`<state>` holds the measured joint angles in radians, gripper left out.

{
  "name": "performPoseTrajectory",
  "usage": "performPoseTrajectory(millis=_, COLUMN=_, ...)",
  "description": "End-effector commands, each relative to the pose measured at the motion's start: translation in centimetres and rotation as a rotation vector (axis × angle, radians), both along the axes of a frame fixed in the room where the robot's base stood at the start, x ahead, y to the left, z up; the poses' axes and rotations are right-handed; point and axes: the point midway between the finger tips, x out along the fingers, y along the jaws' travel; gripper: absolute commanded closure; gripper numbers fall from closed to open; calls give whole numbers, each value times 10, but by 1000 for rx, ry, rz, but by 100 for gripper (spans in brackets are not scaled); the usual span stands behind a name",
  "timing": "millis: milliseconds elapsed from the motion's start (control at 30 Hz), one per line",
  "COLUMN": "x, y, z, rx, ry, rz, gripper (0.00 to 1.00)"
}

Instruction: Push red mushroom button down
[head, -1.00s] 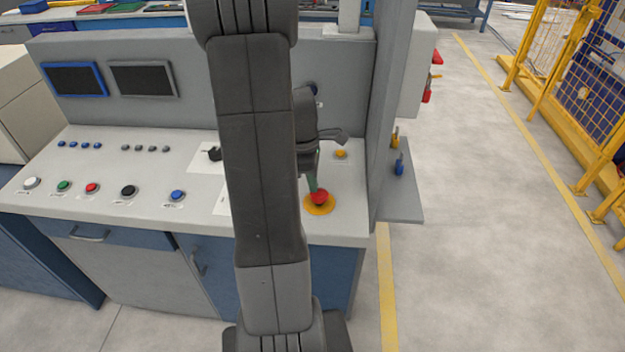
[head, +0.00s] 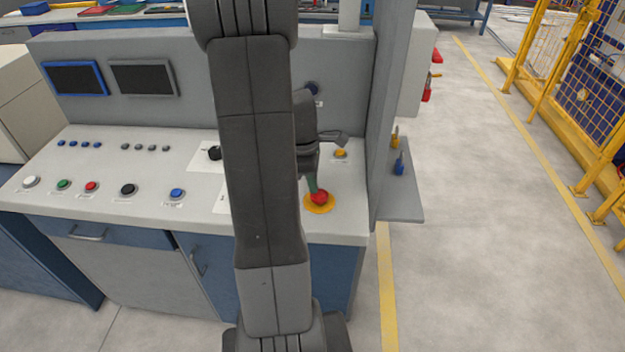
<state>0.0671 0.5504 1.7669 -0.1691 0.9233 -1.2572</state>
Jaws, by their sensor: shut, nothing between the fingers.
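The red mushroom button (head: 320,198) sits on a round yellow base (head: 320,209) near the front right of the light console top. My gripper (head: 315,189) points down at it, with its greenish fingertips shut at the top of the button. The fingertips appear to touch the button's upper left part, but the exact contact is too small to tell. Nothing shows between the fingers. My arm hides part of the console to the left of the button.
A small yellow button (head: 340,153) lies behind the red one. A black knob (head: 214,153) and a blue button (head: 177,194) are left of my arm. A grey upright panel (head: 392,120) bounds the console's right side. The back wall carries two screens.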

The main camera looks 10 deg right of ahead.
Motion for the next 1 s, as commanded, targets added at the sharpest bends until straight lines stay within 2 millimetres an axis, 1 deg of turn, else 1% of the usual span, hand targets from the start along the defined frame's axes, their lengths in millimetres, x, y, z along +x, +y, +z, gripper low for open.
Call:
performPoseTrajectory(millis=33, x=-6, y=3, z=-4, rx=8, ry=20, rz=-7, gripper=100)
performPoseTrajectory(millis=167, x=-4, y=8, z=16, rx=4, ry=12, rz=-5, gripper=100)
performPoseTrajectory(millis=300, x=0, y=14, z=43, rx=-1, ry=-3, rz=-3, gripper=100)
performPoseTrajectory(millis=367, x=3, y=16, z=52, rx=-2, ry=-10, rz=-3, gripper=100)
performPoseTrajectory(millis=500, x=8, y=20, z=85, rx=-3, ry=-12, rz=-2, gripper=100)
performPoseTrajectory(millis=600, x=10, y=23, z=106, rx=-2, ry=-11, rz=-2, gripper=100)
performPoseTrajectory(millis=700, x=11, y=25, z=122, rx=-2, ry=-10, rz=-3, gripper=100)
performPoseTrajectory(millis=833, x=12, y=26, z=135, rx=-2, ry=-8, rz=-3, gripper=100)
performPoseTrajectory(millis=1000, x=13, y=27, z=140, rx=-3, ry=-7, rz=-3, gripper=100)
